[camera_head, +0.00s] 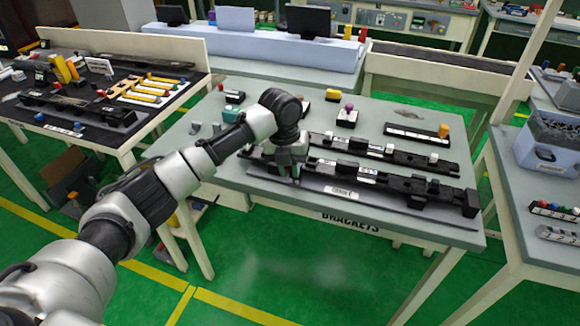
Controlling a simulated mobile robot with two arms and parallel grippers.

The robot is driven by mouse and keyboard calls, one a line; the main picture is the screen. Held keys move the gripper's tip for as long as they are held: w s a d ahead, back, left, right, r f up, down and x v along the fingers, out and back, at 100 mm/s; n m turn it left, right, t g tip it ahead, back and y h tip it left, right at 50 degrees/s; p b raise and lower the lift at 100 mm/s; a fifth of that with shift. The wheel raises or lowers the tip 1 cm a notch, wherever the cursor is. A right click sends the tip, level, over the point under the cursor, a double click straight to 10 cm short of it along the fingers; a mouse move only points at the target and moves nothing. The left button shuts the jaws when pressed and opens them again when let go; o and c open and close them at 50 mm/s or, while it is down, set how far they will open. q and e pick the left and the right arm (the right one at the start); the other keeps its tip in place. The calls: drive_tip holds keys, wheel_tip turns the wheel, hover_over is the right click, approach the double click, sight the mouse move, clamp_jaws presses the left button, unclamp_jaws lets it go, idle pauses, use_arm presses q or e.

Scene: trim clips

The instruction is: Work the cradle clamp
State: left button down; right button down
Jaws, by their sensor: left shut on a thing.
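A long black trim part (392,183) lies in a dark cradle along the front of the grey-green table labelled BRACKETS. Black blocks stand along it. My left gripper (292,172) points down at the left end of this front cradle. It is shut on a small part there, which looks like the cradle clamp, but the fingers mostly hide it. I cannot tell the clamp's position. A second long black part (400,155) lies behind, parallel to the front one. My right gripper is not in view.
A white labelled strip (341,191) lies at the front edge. A dark-topped table is left, a blue-grey bin (545,150) right.

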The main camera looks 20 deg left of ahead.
sight(287, 196)
use_arm(q)
drive_tip(key=shift+s+f, duration=0.1)
drive_tip(key=f+t+b, duration=0.2)
drive_tip(key=t, duration=0.2)
drive_tip(key=s+f+t+b, duration=0.1)
drive_tip(key=f+t+b, duration=0.1)
drive_tip(key=t, duration=0.2)
drive_tip(key=s+f+t+b, duration=0.1)
drive_tip(key=f+t+b, duration=0.1)
drive_tip(key=f+t, duration=0.1)
drive_tip(key=shift+s+m+t+h, duration=0.2)
drive_tip(key=shift+m+t+h, duration=0.2)
drive_tip(key=shift+t, duration=0.1)
drive_tip(key=shift+w+f+t+b, duration=0.2)
drive_tip(key=shift+f+t+b, duration=0.2)
drive_tip(key=shift+t+b, duration=0.8)
drive_tip(key=c, duration=1.1)
unclamp_jaws()
